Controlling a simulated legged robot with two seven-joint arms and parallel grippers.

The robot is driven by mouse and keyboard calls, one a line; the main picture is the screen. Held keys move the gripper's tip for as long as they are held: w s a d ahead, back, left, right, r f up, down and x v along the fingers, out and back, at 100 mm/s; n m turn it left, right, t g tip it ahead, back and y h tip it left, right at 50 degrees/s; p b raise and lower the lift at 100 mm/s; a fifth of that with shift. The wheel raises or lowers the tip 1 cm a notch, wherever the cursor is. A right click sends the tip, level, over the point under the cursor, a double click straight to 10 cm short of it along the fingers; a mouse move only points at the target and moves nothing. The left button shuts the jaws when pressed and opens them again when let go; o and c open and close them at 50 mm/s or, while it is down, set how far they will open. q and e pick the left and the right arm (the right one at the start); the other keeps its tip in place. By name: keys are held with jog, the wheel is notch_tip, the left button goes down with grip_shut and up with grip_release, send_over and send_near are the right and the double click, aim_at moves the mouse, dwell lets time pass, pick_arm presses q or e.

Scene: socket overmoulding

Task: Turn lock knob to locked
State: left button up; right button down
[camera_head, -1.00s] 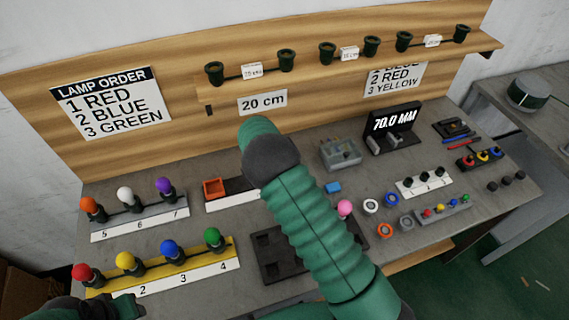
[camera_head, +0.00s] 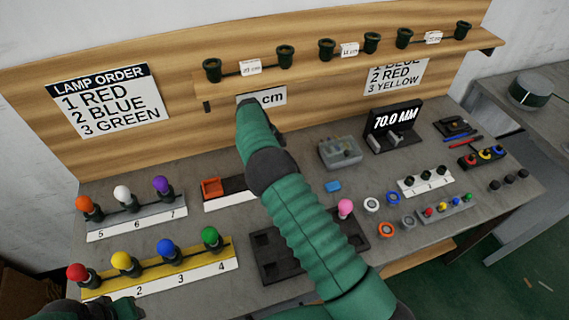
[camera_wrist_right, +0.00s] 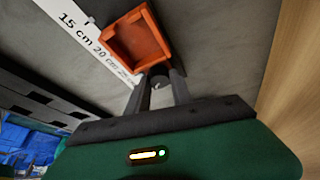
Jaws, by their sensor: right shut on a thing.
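The orange square block (camera_head: 211,188), hollow on top, sits on the white ruler strip (camera_head: 228,201). In the right wrist view the orange block (camera_wrist_right: 138,38) stands just beyond my right gripper (camera_wrist_right: 160,84). My right gripper's fingers are closed around a small dark round knob (camera_wrist_right: 158,70) beside the block. Which way the knob is turned cannot be read. In the head view my right arm hides that gripper and the knob. Part of my left arm or gripper (camera_head: 115,309) shows at the bottom left; its jaws are not clear.
Coloured lamps stand in a yellow rack (camera_head: 222,252) and a grey rack (camera_head: 128,222) at left. A dark tray (camera_head: 270,262) lies under my right arm. A grey fixture (camera_head: 340,153) and a 70.0 MM display (camera_head: 395,125) stand behind. A shelf (camera_head: 300,68) runs along the back.

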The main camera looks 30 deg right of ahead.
jog(key=shift+w+a+r+m, duration=0.1)
jog(key=shift+w+r+m, duration=0.15)
jog(key=shift+m, duration=0.25)
jog(key=shift+w, duration=0.1)
jog(key=c, duration=1.3)
grip_release()
jog(key=shift+o, duration=0.9)
